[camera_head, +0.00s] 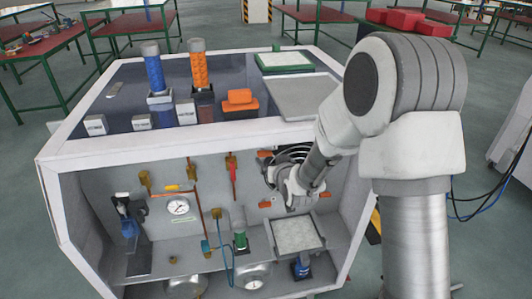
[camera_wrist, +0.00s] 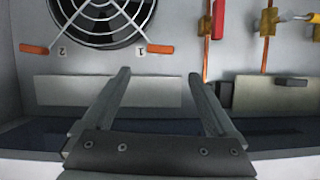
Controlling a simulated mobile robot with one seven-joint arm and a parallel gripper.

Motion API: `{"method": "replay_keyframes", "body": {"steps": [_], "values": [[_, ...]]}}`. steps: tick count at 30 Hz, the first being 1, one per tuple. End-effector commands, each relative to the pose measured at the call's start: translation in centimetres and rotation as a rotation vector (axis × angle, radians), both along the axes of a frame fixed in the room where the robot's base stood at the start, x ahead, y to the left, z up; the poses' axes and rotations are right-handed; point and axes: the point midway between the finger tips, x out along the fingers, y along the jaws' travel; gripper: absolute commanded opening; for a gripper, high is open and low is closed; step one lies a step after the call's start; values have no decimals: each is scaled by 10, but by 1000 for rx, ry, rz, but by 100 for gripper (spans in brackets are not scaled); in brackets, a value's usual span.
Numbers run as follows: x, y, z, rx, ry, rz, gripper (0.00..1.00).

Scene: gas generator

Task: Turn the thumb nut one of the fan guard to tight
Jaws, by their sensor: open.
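The fan guard (camera_wrist: 100,14) is a round wire grille over a dark fan on the grey panel, at the top left of the wrist view. Thumb nut one (camera_wrist: 160,48) is a small orange bar beside the printed "1", lying about level. Another orange nut (camera_wrist: 33,49) sits beside the "2". My gripper (camera_wrist: 157,76) is open and empty, its fingertips apart from the nut and below it in the picture. In the head view my gripper (camera_head: 289,200) is in front of the fan guard (camera_head: 292,153) and partly covers it.
A red-handled valve (camera_wrist: 218,18) and brass fittings (camera_wrist: 268,20) stand right of the guard in the wrist view. In the head view, a gauge (camera_head: 178,206), a green-based cylinder (camera_head: 240,240) and a light tray (camera_head: 296,237) occupy the cabinet. The cabinet's white frame (camera_head: 190,146) surrounds the opening.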

Motion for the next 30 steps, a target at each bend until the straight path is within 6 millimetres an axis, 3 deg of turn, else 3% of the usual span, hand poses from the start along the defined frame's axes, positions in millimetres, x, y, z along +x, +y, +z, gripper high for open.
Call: {"method": "replay_keyframes", "body": {"steps": [15, 21, 30], "values": [[76, 24, -33, -1, 0, 0, 92], [88, 28, -38, -2, -1, 1, 92], [91, 29, -40, -2, 0, 1, 92]]}}
